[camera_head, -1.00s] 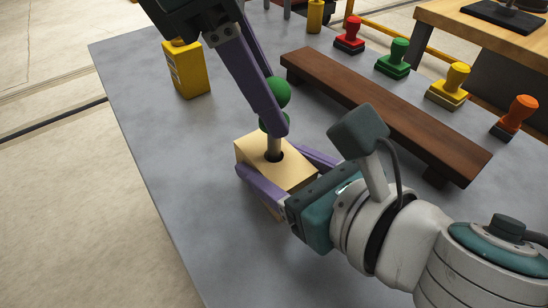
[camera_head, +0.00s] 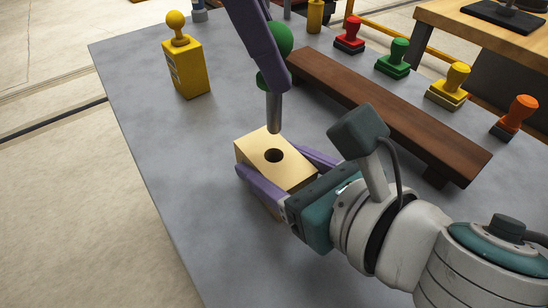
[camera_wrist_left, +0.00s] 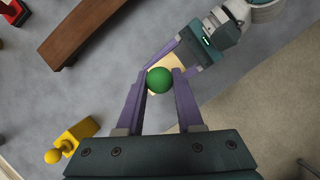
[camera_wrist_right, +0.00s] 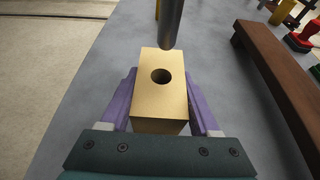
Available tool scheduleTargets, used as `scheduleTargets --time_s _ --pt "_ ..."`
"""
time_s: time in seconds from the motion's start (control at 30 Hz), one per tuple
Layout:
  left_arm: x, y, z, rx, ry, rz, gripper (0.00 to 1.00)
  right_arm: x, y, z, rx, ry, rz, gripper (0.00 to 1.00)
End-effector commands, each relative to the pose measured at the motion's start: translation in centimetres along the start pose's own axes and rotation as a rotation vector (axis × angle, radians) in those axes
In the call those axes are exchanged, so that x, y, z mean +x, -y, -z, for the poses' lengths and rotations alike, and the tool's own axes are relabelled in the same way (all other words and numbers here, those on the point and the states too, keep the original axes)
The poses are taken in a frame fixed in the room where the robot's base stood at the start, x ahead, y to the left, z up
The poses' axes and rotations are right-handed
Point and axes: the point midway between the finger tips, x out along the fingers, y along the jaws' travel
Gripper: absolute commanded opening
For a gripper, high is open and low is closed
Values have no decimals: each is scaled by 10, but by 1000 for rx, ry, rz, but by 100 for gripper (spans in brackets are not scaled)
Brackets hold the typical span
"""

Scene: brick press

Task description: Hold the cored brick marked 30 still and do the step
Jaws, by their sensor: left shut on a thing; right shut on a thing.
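The cored brick (camera_head: 292,173) is a pale tan block with a round dark hole in its top; I cannot read a 30 on it. My right gripper (camera_wrist_right: 160,95) is shut on the brick, with a purple finger along each side. My left gripper (camera_head: 272,72) is shut on a tool with a green ball knob (camera_head: 283,38), a green collar and a grey metal rod (camera_head: 274,115). The rod points down, its lower end above the hole and apart from the brick. The green knob (camera_wrist_left: 160,80) also shows between the left fingers in the left wrist view.
A dark brown raised board (camera_head: 385,110) lies right of the brick. Beyond it stand red (camera_head: 349,35), green (camera_head: 393,60), yellow (camera_head: 449,88) and orange (camera_head: 517,117) stamps. A yellow box with a ball knob (camera_head: 187,70) stands at back left. The grey table is clear at left.

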Motion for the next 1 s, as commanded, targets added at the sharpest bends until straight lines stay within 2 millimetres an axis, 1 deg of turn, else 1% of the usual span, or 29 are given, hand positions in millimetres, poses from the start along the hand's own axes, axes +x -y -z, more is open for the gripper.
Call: scheduleTargets --time_s 0.2,0.23,0.5,0.53,0.83,0.93,1.0 --pt "0 0 0 0 0 0 0 0 0 0 0 -1 1 14" --pt "0 0 0 0 0 0 0 0 0 0 0 -1 1 65" --pt "0 0 0 0 0 0 0 0 0 0 0 -1 1 95" --pt "0 0 0 0 0 0 0 0 0 0 0 -1 1 97" --pt "0 0 0 1 0 0 0 -2 0 0 0 0 0 97" --pt "0 0 0 1 0 0 0 -11 0 1 -1 -1 0 97" --pt "0 0 0 1 0 0 0 -21 0 1 -2 -2 -1 97"
